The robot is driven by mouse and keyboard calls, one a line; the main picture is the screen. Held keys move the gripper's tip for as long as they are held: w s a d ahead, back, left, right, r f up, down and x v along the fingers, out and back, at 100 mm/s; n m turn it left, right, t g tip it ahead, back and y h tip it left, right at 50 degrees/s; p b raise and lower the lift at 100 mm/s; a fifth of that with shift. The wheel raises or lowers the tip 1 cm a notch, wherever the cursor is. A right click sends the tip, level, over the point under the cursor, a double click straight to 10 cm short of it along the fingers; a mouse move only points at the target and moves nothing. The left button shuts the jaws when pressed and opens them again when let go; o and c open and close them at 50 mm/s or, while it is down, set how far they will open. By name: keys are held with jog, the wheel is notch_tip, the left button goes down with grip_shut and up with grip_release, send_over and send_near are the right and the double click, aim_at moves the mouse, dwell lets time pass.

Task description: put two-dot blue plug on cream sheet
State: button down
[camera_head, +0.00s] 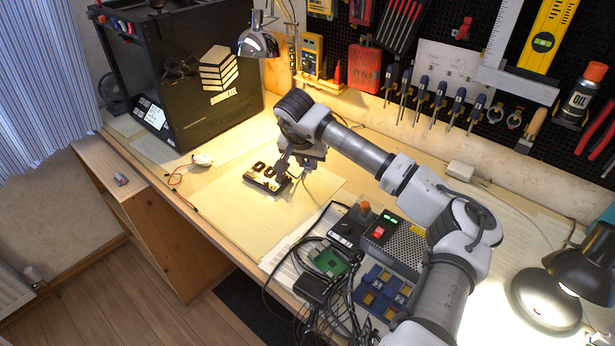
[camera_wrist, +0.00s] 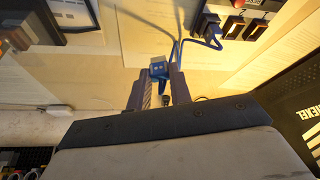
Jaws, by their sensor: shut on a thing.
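In the wrist view a blue plug (camera_wrist: 159,71) with small pale dots, which look like two, sits between the fingertips of my gripper (camera_wrist: 160,88). My gripper is shut on it. A blue cable shows behind the plug and runs toward the dark block. In the head view my gripper (camera_head: 282,172) is low over the bench beside the dark block, and the plug cannot be made out. The cream sheet (camera_head: 228,217) lies flat on the bench, left of and in front of my gripper. I cannot tell whether the plug touches the sheet.
A dark socket block (camera_head: 268,179) stands beside my gripper; another blue plug (camera_wrist: 206,25) shows at it. A power supply (camera_head: 398,245), cables and a green board (camera_head: 330,262) crowd the right. A black cabinet (camera_head: 195,75) stands at the back left. The sheet's front part is clear.

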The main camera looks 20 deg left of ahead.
jog(key=shift+f+p, duration=0.5)
jog(key=shift+f, duration=2.85)
jog(key=shift+f, duration=0.15)
jog(key=c, duration=1.3)
grip_release()
jog(key=shift+r, duration=0.3)
jog(key=b+v, duration=0.2)
jog(key=v, duration=0.9)
jog(key=shift+s+r, duration=0.25)
jog(key=shift+r, duration=0.1)
